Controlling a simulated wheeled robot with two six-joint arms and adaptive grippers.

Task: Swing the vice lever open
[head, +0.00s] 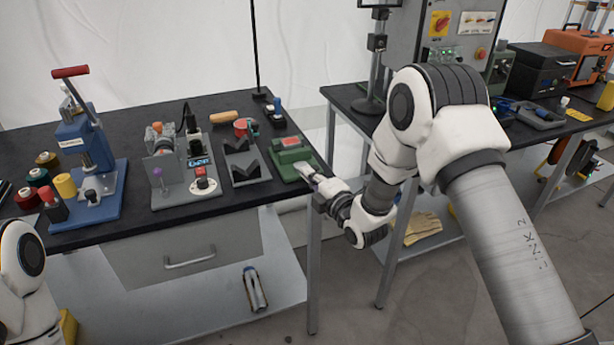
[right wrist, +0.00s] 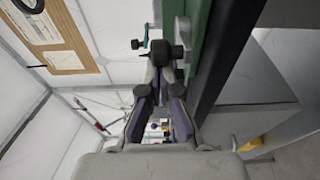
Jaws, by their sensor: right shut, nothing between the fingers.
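The green vice (head: 290,167) sits at the right front corner of the left workbench, with a red part (head: 290,142) just behind it. My right gripper (head: 308,172) is at the vice's right front side, with its arm coming in from the right. In the right wrist view, its fingers (right wrist: 168,66) are closed together and empty, close beside a green body (right wrist: 202,22). A small teal crank-like part with a dark knob (right wrist: 135,44) shows by the fingertips. I cannot tell for certain whether this is the lever, or whether the fingers touch it. My left gripper is out of view.
Grey V-shaped blocks (head: 246,168) stand left of the vice, then a small fixture with a grey plate (head: 160,172) and a blue press (head: 90,150). A second bench (head: 345,98) stands to the right, across a gap. A drawer (head: 185,258) is below the left benchtop.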

